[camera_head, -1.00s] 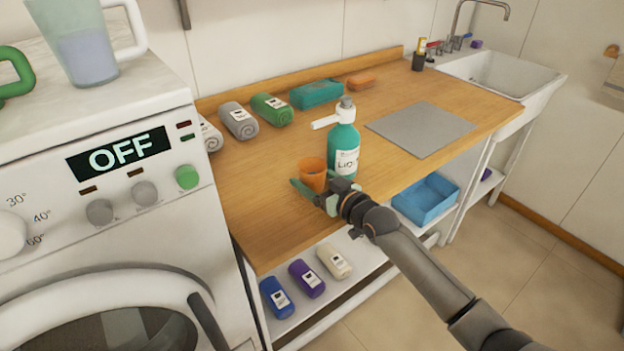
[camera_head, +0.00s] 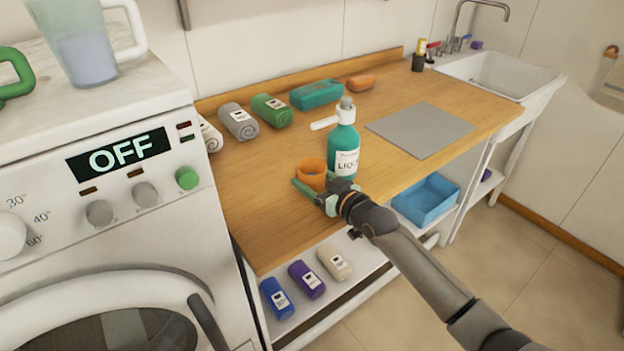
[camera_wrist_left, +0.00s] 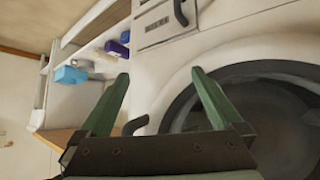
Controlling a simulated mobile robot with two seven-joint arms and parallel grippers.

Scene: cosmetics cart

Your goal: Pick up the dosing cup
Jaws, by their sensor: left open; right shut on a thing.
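The orange dosing cup (camera_head: 311,171) stands upright at the wooden counter's near part, left of the teal liquid bottle. My right gripper (camera_head: 314,187) is shut on the cup, with its green fingers around the lower part; whether the cup's base touches the counter is hard to tell. The teal bottle (camera_head: 343,150) with a white pump handle stands right behind the gripper. My left gripper (camera_wrist_left: 158,95) shows in the left wrist view, open and empty in front of the washing machine.
The washing machine (camera_head: 75,215) stands left, with a jug (camera_head: 88,50) on top. Rolled towels (camera_head: 271,110), a teal box (camera_head: 316,94) and an orange bar (camera_head: 361,82) line the counter's back. A grey mat (camera_head: 421,130) lies right. A blue bin (camera_head: 426,200) sits below.

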